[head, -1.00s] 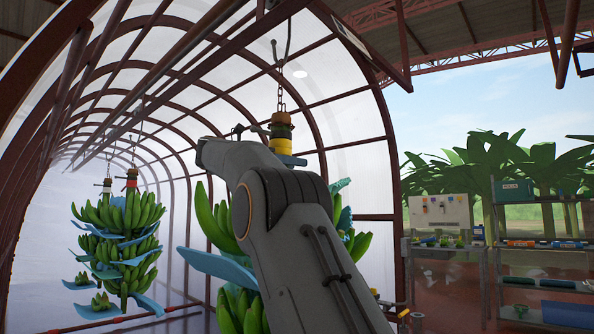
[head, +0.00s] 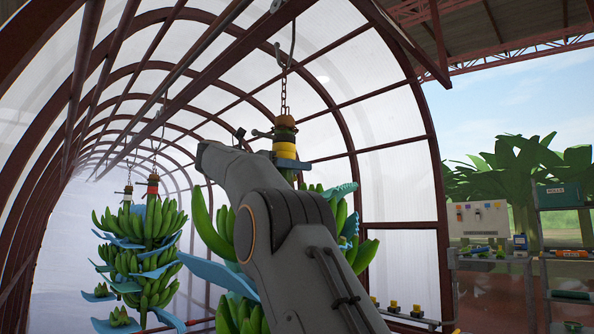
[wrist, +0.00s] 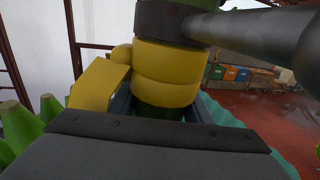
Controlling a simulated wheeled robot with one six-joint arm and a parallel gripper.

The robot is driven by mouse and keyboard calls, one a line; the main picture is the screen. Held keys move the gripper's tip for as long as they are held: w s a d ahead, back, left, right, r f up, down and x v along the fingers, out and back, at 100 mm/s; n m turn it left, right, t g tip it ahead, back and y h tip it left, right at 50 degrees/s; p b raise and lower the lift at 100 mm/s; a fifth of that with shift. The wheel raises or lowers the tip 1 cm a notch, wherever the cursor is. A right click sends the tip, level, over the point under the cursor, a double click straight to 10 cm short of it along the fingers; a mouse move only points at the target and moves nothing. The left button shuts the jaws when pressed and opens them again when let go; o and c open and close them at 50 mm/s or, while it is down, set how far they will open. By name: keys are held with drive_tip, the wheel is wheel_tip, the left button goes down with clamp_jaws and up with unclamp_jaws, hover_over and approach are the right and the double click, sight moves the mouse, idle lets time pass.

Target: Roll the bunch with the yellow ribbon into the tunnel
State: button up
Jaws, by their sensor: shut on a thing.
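The bunch with the yellow ribbon (head: 285,147) hangs from a hook and chain in the middle of the head view. Its green bananas (head: 211,222) and blue sheets show on both sides of my arm, which hides its middle. In the wrist view the yellow ribbon (wrist: 165,78) wraps the stem close in front of the camera. My gripper (wrist: 160,112) is shut on this stem, around and just below the ribbon. The tunnel (head: 400,148) is an arched, dark red frame with pale translucent sheeting, running away to the left.
An overhead rail (head: 215,68) runs inward. Shelves and a control box (head: 482,217) stand outside at right.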

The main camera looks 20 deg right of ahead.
drive_tip(key=shift+a, duration=0.1)
drive_tip(key=o, duration=1.5)
drive_tip(key=shift+a, duration=0.1)
drive_tip(key=a, duration=0.5)
drive_tip(key=s+a, duration=0.1)
drive_tip(key=a, duration=0.1)
drive_tip(key=shift+a, duration=0.35)
